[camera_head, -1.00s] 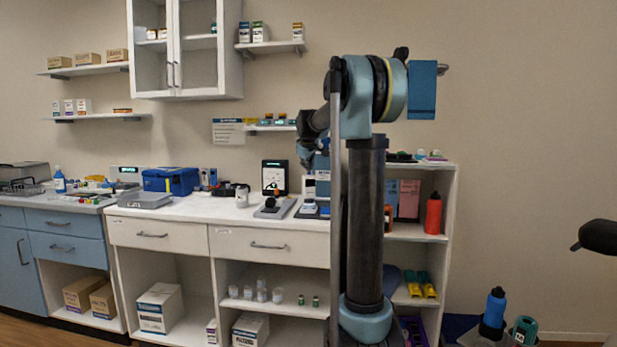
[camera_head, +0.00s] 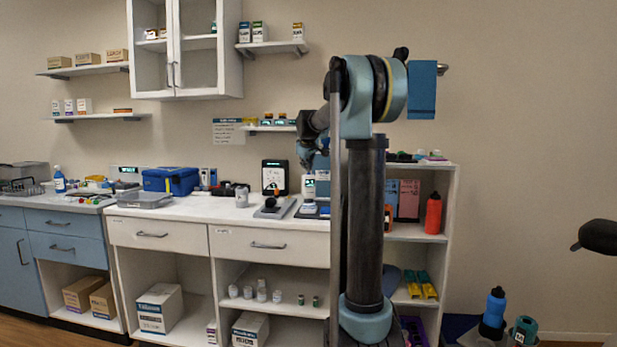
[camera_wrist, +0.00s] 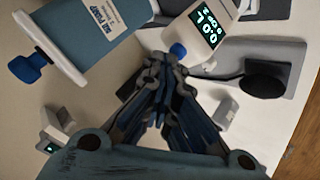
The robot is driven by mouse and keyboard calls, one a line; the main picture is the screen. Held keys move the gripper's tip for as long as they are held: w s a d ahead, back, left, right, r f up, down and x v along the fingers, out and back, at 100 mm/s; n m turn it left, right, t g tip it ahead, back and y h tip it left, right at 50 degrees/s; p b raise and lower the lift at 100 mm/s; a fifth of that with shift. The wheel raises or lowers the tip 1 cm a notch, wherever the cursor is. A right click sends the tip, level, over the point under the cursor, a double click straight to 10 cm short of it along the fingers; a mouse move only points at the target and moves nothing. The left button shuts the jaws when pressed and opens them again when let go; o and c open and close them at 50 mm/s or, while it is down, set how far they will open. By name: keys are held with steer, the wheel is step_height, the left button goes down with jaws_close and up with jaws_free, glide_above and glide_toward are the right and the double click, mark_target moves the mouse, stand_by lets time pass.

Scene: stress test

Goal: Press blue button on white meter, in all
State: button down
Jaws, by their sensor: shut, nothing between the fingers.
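The white meter (camera_wrist: 188,28) is at the top centre of the wrist view, with a dark display showing pale green digits. Its blue button (camera_wrist: 178,50) is on the near end of the housing. My gripper (camera_wrist: 163,64) is shut and empty. Its fingertips are just below and left of the blue button in the picture; I cannot tell whether they touch it. In the head view, the meter (camera_head: 308,186) shows partly on the counter, left of my arm's column. My gripper's tips are hidden there.
A blue-grey pump (camera_wrist: 88,38) with a label and blue knob (camera_wrist: 32,67) is left of the meter. A grey plate with a black knob (camera_wrist: 264,78) is right of it. A small white device (camera_wrist: 57,128) is lower left. The counter (camera_head: 185,211) has bare room at its front.

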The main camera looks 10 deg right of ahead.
steer(key=shift+r, duration=0.7)
steer(key=shift+r, duration=0.1)
step_height(320, 180, up, 5)
steer(key=shift+f, duration=0.1)
stand_by(0.4)
stand_by(0.4)
steer(key=s+d+f+m+g, duration=0.1)
steer(key=s+f, duration=0.4)
steer(key=s, duration=0.5)
steer(key=s+f+m+g, duration=0.15)
steer(key=s+f, duration=0.35)
steer(key=s, duration=0.5)
steer(key=s+d+f+m+g, duration=0.1)
steer(key=s+f+m, duration=0.1)
steer(key=s+f, duration=0.5)
steer(key=s+f+m+g, duration=0.1)
steer(key=s+f, duration=0.9)
steer(key=s, duration=0.4)
steer(key=s+a+f+m+g+y, duration=0.1)
steer(key=s+f+m+g, duration=0.1)
steer(key=s+f, duration=0.9)
steer(key=s, duration=0.4)
steer(key=shift+s+f, duration=0.15)
steer(key=shift+s, duration=0.15)
